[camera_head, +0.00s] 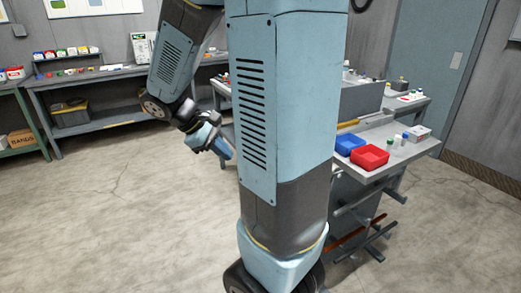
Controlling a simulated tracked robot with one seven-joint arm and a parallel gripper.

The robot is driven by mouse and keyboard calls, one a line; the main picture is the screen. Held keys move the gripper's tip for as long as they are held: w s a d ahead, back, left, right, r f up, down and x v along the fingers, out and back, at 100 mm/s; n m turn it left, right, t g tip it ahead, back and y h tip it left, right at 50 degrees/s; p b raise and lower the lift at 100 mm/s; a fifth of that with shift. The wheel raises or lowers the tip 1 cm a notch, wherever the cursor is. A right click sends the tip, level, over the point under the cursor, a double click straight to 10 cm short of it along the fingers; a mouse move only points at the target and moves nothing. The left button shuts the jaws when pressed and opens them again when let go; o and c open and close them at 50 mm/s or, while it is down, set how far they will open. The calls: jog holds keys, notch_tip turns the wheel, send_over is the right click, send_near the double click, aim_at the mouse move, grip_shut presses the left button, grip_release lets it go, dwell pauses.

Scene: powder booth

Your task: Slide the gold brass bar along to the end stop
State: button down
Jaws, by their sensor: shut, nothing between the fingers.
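A yellow-gold strip, which looks like the brass bar (348,123), lies on the grey bench (408,152) at the right. Its left end is hidden behind my arm. I cannot make out the end stop. My gripper (230,155) hangs over open floor to the left of my large arm link, well apart from the bar. It is shut and empty, with its tips partly hidden by the arm link.
A blue tray (348,145), a red tray (370,157), small bottles and a white box (419,133) stand on the bench. Below, a rack holds an orange-brown bar (347,239) and dark bars. A workbench (105,72) lines the back wall. The left floor is clear.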

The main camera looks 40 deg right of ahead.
jog(key=w+d+f+n+g+h, duration=0.1)
jog(key=w+d+f+n+h, duration=0.85)
jog(key=w+f+h, duration=0.2)
jog(key=x, duration=1.3)
jog(key=shift+d+f+n+y, duration=0.2)
jog(key=shift+f+n+y, duration=0.15)
jog(key=shift+f, duration=0.35)
jog(key=shift+w, duration=0.2)
